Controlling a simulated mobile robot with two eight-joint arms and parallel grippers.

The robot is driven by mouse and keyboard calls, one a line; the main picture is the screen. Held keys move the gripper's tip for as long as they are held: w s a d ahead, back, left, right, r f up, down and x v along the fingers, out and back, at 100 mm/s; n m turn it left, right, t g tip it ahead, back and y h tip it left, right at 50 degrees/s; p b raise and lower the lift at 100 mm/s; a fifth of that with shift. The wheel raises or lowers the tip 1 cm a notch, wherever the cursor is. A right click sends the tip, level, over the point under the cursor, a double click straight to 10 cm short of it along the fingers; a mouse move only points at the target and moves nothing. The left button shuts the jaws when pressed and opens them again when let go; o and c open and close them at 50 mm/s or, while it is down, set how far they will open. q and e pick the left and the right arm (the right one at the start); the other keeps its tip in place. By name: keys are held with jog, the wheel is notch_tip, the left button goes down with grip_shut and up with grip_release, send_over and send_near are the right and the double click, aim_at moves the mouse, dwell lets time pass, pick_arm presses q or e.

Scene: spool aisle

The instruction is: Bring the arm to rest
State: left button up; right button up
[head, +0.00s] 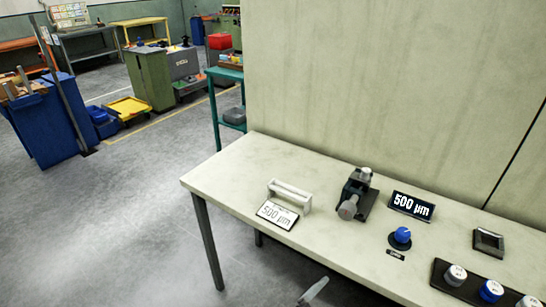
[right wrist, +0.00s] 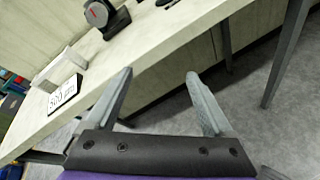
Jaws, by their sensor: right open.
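My right gripper (right wrist: 158,74) is open in the right wrist view, with its two grey fingers apart and nothing between them. It points toward the front edge of the pale workbench (right wrist: 172,52), and the fingers overlap that edge in the picture. In the head view only a grey fingertip, which looks like my right gripper's (head: 313,291), shows at the bottom edge, in front of the workbench (head: 232,170). Most of that arm is out of the head view. My left gripper is in neither view.
On the bench are a white holder (head: 290,196), a "500 µm" card (head: 278,214), a clamp-like device (head: 356,194), a "500 µm" display (head: 411,206), a blue knob (head: 402,235) and a black tray (head: 468,287) of spools. A wall stands behind.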

jog(key=s+d+f+m+g+y, duration=0.35)
jog(key=s+m, duration=0.25)
jog(key=m, duration=0.4)
jog(key=s+d+f+m+g+y, duration=0.25)
jog(key=s+m+y, duration=0.3)
jog(key=m, duration=0.45)
pick_arm(q)
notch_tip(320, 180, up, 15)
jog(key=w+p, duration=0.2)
jog(key=p, duration=1.1)
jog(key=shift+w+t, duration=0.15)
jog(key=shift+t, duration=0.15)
pick_arm(e)
notch_tip(320, 180, up, 15)
jog(key=w+a, duration=0.1)
jog(key=w, duration=0.1)
jog(key=shift+f+m+t, duration=0.15)
jog(key=shift+m+t, duration=0.25)
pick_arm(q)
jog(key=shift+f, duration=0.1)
pick_arm(e)
jog(key=shift+a, duration=0.1)
